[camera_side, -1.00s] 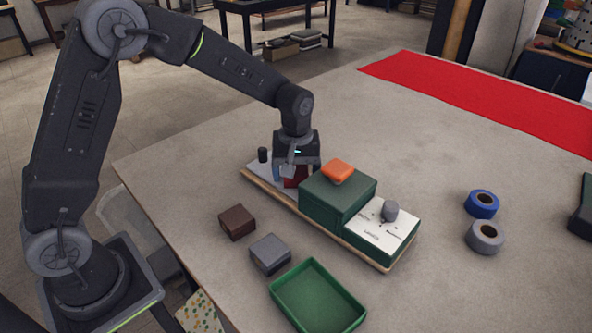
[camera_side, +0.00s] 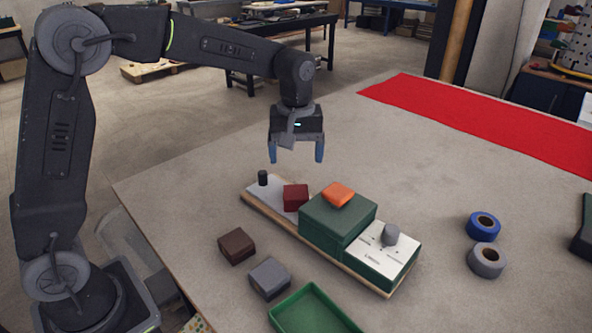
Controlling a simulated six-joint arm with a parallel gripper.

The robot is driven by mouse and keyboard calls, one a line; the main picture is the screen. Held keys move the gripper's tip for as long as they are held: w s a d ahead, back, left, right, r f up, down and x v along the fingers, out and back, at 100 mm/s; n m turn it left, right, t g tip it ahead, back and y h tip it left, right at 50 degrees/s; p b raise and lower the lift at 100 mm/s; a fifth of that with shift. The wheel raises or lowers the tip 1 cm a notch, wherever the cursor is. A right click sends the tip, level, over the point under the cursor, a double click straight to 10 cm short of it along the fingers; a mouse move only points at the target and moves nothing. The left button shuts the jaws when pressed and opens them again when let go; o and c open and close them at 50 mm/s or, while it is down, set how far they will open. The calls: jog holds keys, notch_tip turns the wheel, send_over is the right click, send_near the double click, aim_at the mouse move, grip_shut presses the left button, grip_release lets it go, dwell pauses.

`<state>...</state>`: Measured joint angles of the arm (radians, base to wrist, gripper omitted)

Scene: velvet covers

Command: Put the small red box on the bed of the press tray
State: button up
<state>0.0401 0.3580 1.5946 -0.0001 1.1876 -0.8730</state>
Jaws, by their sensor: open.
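The small red box (camera_side: 295,197) sits on the pale bed of the press tray (camera_side: 262,196), between the black post (camera_side: 263,178) and the green block (camera_side: 325,220). My gripper (camera_side: 296,153) is above and behind the red box, clear of it. Its blue fingers are spread wide with nothing between them.
An orange piece (camera_side: 338,194) lies on the green block. A white panel with a grey knob (camera_side: 390,235) is at the tray's right end. A brown box (camera_side: 237,246), a grey box (camera_side: 269,278) and a green bin (camera_side: 308,310) are in front. Blue tape (camera_side: 484,225) and grey tape (camera_side: 486,260) lie right.

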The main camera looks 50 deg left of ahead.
jog(key=shift+r, duration=0.55)
jog(key=s+a+r+m+t, duration=0.15)
jog(key=s+r+m, duration=0.35)
jog(key=s, duration=0.6)
jog(key=s+f+m+t, duration=0.1)
jog(key=s+m+t, duration=0.3)
jog(key=s, duration=0.9)
jog(key=shift+f+m, duration=0.2)
jog(key=shift+m, duration=0.1)
jog(key=shift+a, duration=0.1)
